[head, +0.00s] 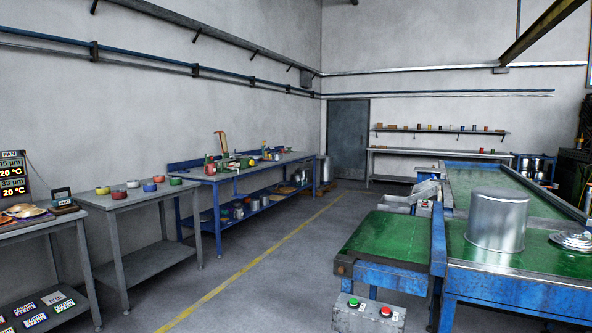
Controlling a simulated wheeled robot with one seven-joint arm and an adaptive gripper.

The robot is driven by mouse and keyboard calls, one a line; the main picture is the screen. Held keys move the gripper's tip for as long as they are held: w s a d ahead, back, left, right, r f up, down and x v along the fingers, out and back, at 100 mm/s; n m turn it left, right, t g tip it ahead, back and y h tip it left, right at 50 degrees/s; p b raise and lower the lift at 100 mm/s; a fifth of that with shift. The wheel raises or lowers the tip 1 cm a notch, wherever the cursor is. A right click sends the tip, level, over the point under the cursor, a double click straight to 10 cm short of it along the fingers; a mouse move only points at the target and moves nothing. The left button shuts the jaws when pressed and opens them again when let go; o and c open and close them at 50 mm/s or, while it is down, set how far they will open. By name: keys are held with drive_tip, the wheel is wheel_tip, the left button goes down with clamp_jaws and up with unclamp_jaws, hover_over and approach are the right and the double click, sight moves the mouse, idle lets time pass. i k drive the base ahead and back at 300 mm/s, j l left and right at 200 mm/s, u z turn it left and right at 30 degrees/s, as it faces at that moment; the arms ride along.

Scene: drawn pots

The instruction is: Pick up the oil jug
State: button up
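I cannot make out an oil jug for certain in the head view. Small red, green and yellow containers stand on the blue workbench (230,178) at the middle left, too small to tell apart. A large silver pot (497,220) stands upright on the green-topped blue conveyor (470,272) at the right. A round silver lid (572,240) lies to its right on the same surface. My gripper is not in view.
A grey table (135,196) with several coloured rolls stands left. A red and green button box (369,313) sits before the lower green platform (388,238). The floor (275,262) along the yellow line is clear. A shelf (440,131) hangs at the back.

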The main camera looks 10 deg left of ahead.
sight(211, 168)
drive_tip(key=u, duration=0.85)
drive_tip(key=i, duration=2)
drive_tip(key=i+j+u, duration=0.1)
drive_tip(key=i, duration=1.95)
drive_tip(key=i+u, duration=0.1)
drive_tip(key=i, duration=1.9)
drive_tip(key=i+l+u, duration=0.25)
drive_tip(key=i+u, duration=0.2)
drive_tip(key=i, duration=0.2)
drive_tip(key=i+l+u, duration=0.4)
drive_tip(key=i, duration=0.2)
drive_tip(key=i+l+u, duration=0.45)
drive_tip(key=l, duration=0.25)
drive_tip(key=i, duration=0.1)
